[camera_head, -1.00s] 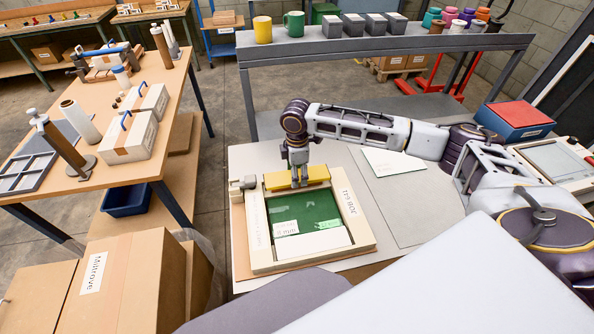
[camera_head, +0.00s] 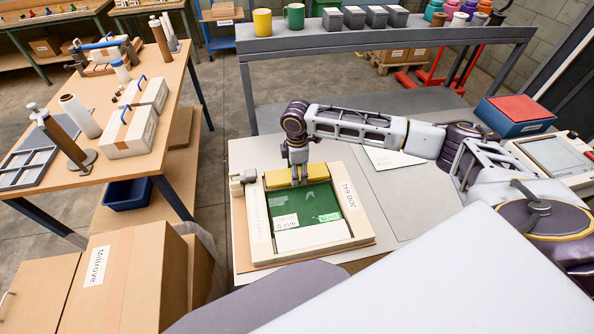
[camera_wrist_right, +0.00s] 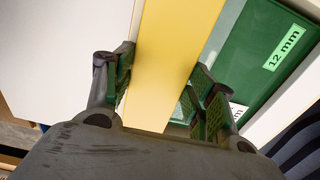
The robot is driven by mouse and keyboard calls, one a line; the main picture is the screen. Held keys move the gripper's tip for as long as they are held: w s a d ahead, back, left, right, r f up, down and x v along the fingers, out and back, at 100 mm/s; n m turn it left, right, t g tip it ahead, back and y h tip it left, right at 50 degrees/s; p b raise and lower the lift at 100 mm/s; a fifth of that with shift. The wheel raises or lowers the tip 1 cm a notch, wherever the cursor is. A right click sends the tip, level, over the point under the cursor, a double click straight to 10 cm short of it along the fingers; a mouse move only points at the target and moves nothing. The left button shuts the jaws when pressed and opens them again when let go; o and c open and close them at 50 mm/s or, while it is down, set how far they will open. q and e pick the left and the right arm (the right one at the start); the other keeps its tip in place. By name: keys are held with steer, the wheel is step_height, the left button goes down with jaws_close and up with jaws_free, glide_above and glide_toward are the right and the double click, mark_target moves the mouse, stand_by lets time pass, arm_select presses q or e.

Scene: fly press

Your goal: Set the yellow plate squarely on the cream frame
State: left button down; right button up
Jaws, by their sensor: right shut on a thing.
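The yellow plate (camera_head: 276,180) lies across the far side of the cream frame (camera_head: 355,212), roughly in line with its far edge. Whether it rests fully flat on the frame cannot be told. My right gripper (camera_head: 298,171) comes down from above and is shut on the plate. In the right wrist view the gripper's green-padded fingers (camera_wrist_right: 165,90) stand on either side of the plate (camera_wrist_right: 180,40). A green panel (camera_head: 312,202) with labels fills the frame's opening, and a white strip lies along its near side. My left gripper is not in view.
The frame stands on a grey table (camera_head: 420,200) with a small clamp-like block (camera_head: 241,180) at its far left corner. A white sheet (camera_head: 392,158) lies to the right. A raised grey shelf (camera_head: 380,44) with mugs and blocks stands behind.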

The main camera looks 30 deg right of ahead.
steer(key=shift+f, duration=0.6)
stand_by(0.3)
steer(key=o, duration=1.2)
step_height(320, 180, up, 12)
stand_by(0.4)
stand_by(0.5)
